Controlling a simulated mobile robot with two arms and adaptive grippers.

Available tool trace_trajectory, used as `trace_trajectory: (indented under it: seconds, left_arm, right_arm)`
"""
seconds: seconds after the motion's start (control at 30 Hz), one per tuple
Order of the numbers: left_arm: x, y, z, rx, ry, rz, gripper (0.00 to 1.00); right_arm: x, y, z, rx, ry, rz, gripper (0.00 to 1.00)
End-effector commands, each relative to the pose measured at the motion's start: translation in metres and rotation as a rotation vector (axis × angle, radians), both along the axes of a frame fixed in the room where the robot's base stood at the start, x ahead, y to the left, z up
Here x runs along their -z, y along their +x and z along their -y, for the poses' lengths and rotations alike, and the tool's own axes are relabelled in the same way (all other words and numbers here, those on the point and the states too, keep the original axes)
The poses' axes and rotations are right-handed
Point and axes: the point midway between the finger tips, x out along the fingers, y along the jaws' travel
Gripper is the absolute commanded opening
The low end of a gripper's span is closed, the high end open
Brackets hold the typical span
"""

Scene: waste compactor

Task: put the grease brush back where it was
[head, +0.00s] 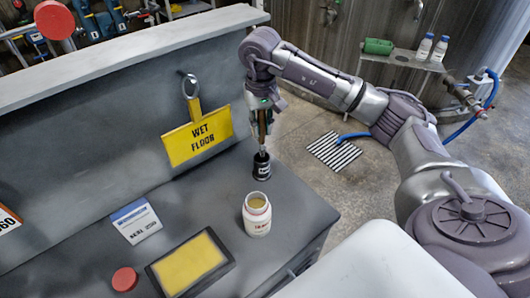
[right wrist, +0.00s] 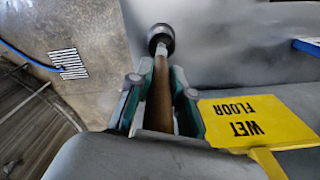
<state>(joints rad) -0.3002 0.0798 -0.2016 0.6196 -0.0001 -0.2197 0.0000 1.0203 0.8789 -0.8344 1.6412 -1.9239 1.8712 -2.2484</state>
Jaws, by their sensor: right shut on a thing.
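My right gripper (head: 262,106) is shut on the wooden handle of the grease brush (head: 262,128), which points down. A small black pot (head: 261,168) stands on the grey bench right below it. In the right wrist view, the brush handle (right wrist: 160,95) runs between the fingers of my right gripper (right wrist: 162,86) toward the black pot (right wrist: 160,34). The brush's lower end is at the pot's mouth; I cannot tell how deep it sits. My left gripper is not in view.
On the bench (head: 190,205) are an open white jar (head: 257,218), a yellow pad (head: 190,263), a red disc (head: 124,279) and a blue-white card (head: 135,221). A yellow wet floor sign (head: 198,134) hangs from a hook behind, left of my right gripper.

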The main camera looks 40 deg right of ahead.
Motion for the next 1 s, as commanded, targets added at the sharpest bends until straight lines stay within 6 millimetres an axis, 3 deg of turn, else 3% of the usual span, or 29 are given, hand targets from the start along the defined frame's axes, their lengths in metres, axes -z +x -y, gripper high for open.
trace_trajectory:
  seconds: [0.1, 0.57, 0.93, 0.97, 1.0]
  left_arm:
    - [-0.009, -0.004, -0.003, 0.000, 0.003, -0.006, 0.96]
    - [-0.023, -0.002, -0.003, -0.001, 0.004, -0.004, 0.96]
    - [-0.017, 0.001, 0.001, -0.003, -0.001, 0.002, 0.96]
    - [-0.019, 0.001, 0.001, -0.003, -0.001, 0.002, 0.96]
    - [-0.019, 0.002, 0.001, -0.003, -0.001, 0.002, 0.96]
  right_arm:
    - [0.020, -0.001, -0.001, 0.001, 0.001, -0.005, 0.00]
    - [0.070, -0.001, -0.001, 0.001, 0.002, -0.003, 0.00]
    - [0.077, 0.000, -0.001, 0.000, 0.001, 0.001, 0.00]
    - [0.075, 0.000, -0.001, 0.000, 0.001, 0.000, 0.24]
    - [0.075, 0.000, -0.001, 0.000, 0.001, 0.000, 0.31]
